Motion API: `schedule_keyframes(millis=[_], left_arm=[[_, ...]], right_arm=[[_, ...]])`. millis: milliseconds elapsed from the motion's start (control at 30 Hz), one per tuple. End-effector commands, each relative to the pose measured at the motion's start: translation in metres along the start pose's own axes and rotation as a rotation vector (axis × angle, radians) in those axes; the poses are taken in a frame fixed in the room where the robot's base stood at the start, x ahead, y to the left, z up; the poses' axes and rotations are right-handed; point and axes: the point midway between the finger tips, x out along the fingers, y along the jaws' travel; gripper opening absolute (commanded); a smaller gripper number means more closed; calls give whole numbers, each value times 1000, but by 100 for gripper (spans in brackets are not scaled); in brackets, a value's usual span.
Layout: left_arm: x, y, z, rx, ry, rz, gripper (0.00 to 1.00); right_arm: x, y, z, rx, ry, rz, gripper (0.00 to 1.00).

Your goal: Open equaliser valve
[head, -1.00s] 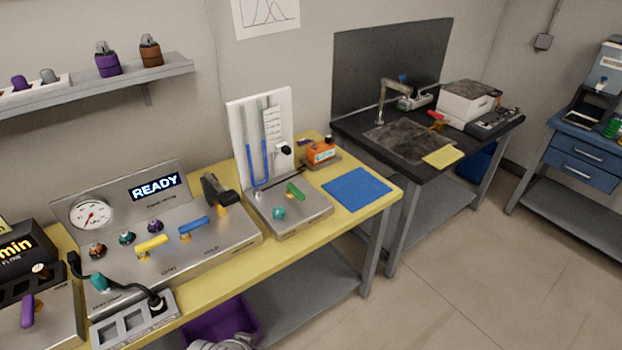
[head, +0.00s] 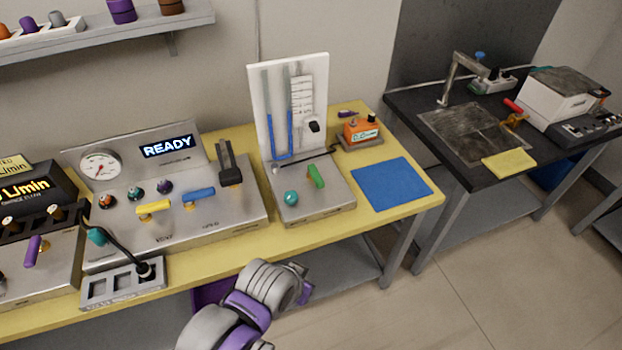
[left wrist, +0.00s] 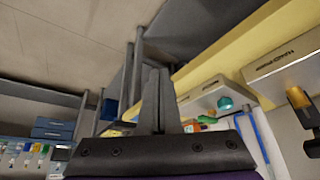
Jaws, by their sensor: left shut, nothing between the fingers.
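A U-tube manometer board (head: 317,70) with blue liquid stands on a steel base (head: 315,210) on the yellow bench. On the base are a green lever (head: 316,177) and a teal knob (head: 291,198). I see no label marking the equaliser valve. The teal knob (left wrist: 225,103) and green lever (left wrist: 206,119) also show in the left wrist view. My left gripper (left wrist: 154,75) is shut and empty, apart from both. In the head view a grey and purple arm is in front of the bench, below the base; its fingers are not clear. My right gripper is not in view.
Left of the base is a READY panel (head: 230,225) with yellow and blue levers. A blue mat (head: 391,184) and orange device (head: 361,131) are to the right. The bench's front edge (head: 300,240) lies between the arm and the base.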

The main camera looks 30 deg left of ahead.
Motion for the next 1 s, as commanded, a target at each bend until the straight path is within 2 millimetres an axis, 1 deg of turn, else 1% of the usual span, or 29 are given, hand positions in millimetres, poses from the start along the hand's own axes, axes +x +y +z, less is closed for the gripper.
schedule_keyframes(millis=[100,167,267,367,400,467,500,567,600,700,800,833,900,1000], left_arm=[[0,0,-1,-3,0,0,0],[0,-2,-6,-20,2,1,0],[2,-9,-28,-89,9,8,0],[7,-24,-67,-211,25,21,0],[10,-33,-85,-268,35,27,0],[17,-48,-112,-358,53,37,0],[22,-60,-130,-415,65,44,0],[29,-79,-153,-497,84,52,0],[34,-92,-167,-546,97,57,0],[45,-120,-195,-649,125,70,0],[52,-141,-211,-718,146,78,0],[54,-145,-214,-731,151,80,0],[56,-152,-219,-750,158,83,0],[56,-154,-222,-759,161,85,0]], right_arm=[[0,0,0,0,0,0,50],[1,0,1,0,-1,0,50],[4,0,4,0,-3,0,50],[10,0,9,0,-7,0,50],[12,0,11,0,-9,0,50],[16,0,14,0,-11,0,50],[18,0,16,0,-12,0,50],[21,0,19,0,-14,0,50],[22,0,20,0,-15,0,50],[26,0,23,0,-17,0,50],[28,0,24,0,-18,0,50],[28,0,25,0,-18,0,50],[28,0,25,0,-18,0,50],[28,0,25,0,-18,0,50]])
